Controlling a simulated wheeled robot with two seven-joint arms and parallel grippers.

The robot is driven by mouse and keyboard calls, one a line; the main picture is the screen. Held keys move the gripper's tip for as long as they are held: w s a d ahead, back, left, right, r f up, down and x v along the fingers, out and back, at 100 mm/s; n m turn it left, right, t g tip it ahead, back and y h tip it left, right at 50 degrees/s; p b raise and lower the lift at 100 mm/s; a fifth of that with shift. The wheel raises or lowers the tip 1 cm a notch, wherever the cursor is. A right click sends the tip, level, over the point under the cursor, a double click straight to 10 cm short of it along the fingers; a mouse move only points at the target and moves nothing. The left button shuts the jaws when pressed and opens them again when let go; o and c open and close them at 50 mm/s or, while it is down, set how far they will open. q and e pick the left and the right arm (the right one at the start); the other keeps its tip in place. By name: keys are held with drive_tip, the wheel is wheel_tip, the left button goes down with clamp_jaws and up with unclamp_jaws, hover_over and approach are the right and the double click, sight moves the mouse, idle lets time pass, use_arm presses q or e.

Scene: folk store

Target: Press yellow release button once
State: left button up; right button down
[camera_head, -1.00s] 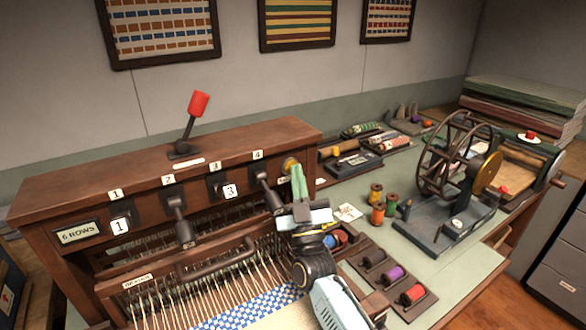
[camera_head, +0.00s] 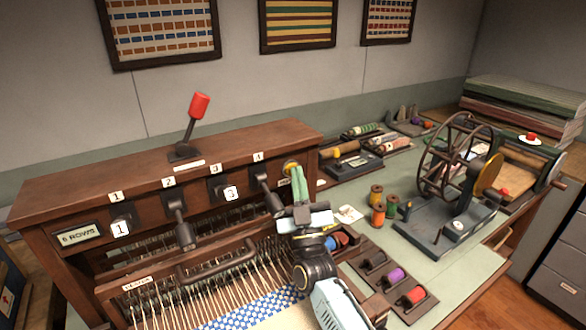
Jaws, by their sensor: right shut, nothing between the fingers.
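The yellow release button (camera_head: 290,165) is on the front face of the wooden loom box, at its right end, right of the lever under label 4. My right gripper (camera_head: 297,177) is shut and empty, with its green fingers pointing up at the button. The fingertips overlap the button's lower right part in the head view. I cannot tell whether they touch it. My left gripper is not in view.
Levers under labels 1 to 4 line the loom front (camera_head: 140,221); the lever under label 4 (camera_head: 266,190) is close left of my gripper. A red-knobbed lever (camera_head: 198,106) stands on top. Thread spools (camera_head: 377,213) and a winding wheel (camera_head: 450,165) stand to the right.

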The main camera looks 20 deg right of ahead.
drive_tip(key=shift+f, duration=0.45)
drive_tip(key=shift+s, duration=0.15)
drive_tip(key=shift+f, duration=0.1)
drive_tip(key=s+p, duration=0.2)
drive_tip(key=s, duration=0.1)
drive_tip(key=s+p, duration=0.1)
drive_tip(key=s, duration=0.1)
drive_tip(key=shift+d+r, duration=0.2)
drive_tip(key=shift+d, duration=0.2)
